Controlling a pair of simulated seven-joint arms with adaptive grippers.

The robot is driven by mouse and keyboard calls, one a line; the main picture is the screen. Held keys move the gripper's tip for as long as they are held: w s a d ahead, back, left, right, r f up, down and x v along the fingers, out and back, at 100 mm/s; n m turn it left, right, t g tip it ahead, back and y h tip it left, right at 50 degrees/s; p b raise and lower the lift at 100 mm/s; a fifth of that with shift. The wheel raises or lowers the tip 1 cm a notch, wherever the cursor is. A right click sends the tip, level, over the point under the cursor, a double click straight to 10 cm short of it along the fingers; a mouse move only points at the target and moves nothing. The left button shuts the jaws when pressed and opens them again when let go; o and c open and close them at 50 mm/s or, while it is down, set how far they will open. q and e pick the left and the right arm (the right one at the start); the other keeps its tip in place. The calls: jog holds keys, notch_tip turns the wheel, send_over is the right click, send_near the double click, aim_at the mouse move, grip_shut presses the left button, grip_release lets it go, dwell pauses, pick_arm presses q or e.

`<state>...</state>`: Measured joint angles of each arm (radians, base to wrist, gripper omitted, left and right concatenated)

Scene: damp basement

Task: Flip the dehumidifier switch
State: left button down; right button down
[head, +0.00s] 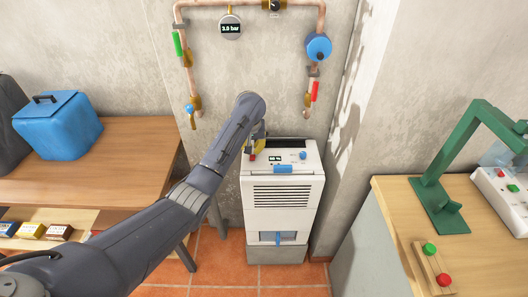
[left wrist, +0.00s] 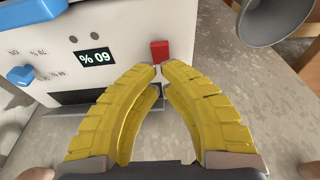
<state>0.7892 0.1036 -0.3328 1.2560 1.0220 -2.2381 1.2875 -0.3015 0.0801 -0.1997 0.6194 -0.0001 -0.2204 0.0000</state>
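The white dehumidifier (head: 283,190) stands on the floor against the wall, its control panel on top. The red switch (left wrist: 159,51) sits at the edge of the panel beside a display reading "% 09" (left wrist: 95,57) in the left wrist view; it shows small in the head view (head: 252,157). My left gripper (head: 257,143) is over the panel's left side, partly hidden by my arm. My right gripper is out of view.
A wooden bench (head: 125,150) with a blue bag (head: 58,123) is at left. A workbench (head: 470,245) with a green stand (head: 440,195) is at right. Copper pipes with a gauge (head: 230,27) and valves run on the wall above. A blue knob (head: 303,155) is on the panel's right.

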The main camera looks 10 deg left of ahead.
aim_at(253, 158)
pick_arm(q)
jog(key=shift+s+f, duration=0.15)
jog(key=shift+f, duration=0.6)
jog(key=shift+s+f+t, duration=0.2)
jog(key=shift+f+t, duration=0.1)
jog(key=shift+f, duration=0.05)
jog(key=shift+s+d+f+t, duration=0.1)
jog(key=shift+t, duration=0.3)
jog(key=shift+s, duration=0.1)
jog(key=shift+s+d+r, duration=0.15)
jog(key=shift+s+r, duration=0.1)
jog(key=shift+s, duration=0.35)
